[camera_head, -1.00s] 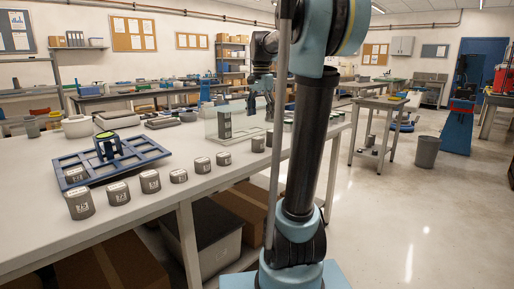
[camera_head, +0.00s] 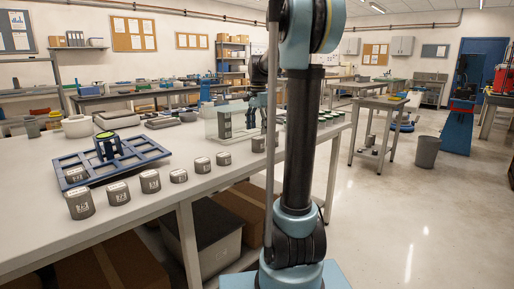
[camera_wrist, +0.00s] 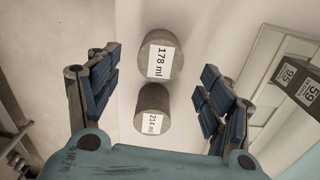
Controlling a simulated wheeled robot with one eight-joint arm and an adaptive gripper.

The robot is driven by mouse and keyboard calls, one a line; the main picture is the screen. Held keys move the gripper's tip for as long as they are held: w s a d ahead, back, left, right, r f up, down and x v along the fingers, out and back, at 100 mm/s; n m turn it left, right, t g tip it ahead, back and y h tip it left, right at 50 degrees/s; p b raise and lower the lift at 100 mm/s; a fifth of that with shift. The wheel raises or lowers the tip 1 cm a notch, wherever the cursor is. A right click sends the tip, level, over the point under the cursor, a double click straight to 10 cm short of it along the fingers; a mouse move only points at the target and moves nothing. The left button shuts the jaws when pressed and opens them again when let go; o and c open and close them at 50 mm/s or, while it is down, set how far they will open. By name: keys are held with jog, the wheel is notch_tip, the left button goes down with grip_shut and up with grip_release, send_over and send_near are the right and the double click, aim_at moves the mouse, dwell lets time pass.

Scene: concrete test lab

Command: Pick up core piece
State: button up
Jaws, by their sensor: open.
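Two grey core pieces show in the wrist view, one labelled 178 ml (camera_wrist: 160,55) and a nearer one labelled 214 ml (camera_wrist: 152,108). They stand on the white table between my gripper's (camera_wrist: 161,70) spread blue-padded fingers, which touch neither. In the head view my gripper is small and partly hidden by my arm, above the far part of the bench. A row of grey core pieces stands along the front edge, including a large one (camera_head: 80,203), a middle one (camera_head: 150,181) and one close to my arm (camera_head: 258,143).
A blue grid rack (camera_head: 145,154) with a green-topped item (camera_head: 107,146) lies on the left of the white bench (camera_head: 190,200). A clear case (camera_head: 218,124) stands behind the row.

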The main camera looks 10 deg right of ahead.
aim_at(258, 138)
jog(key=shift+f, duration=3.8)
jog(key=c, duration=1.5)
